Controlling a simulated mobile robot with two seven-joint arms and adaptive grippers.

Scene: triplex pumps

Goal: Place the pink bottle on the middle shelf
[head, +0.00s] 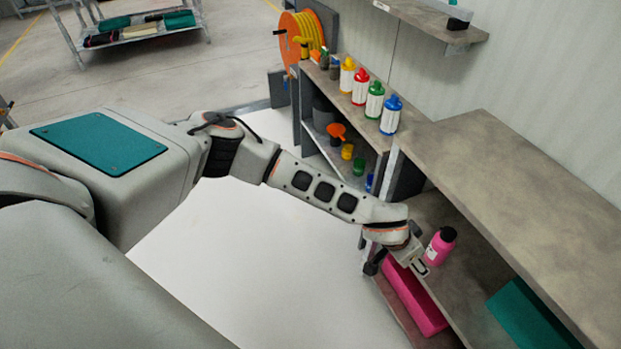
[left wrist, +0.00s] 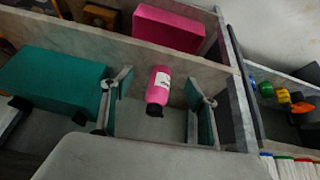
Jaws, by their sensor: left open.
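The pink bottle (head: 440,247), with a black cap and a white label, stands upright on the middle shelf (head: 428,208) of the right shelf unit. My left gripper (head: 416,266) is at the shelf's front edge, just beside the bottle. In the left wrist view the bottle (left wrist: 160,88) shows between the two fingers of the open left gripper (left wrist: 159,82), with a visible gap on each side. Whether the fingers reach around it in depth is hard to tell. My right gripper is not in view.
A pink box (head: 415,300) sits on the lower shelf under the bottle. A teal box (head: 530,312) is further along the middle shelf. The unit's top board (head: 510,185) overhangs. Yellow, red, green and blue bottles (head: 375,100) stand on the neighbouring unit.

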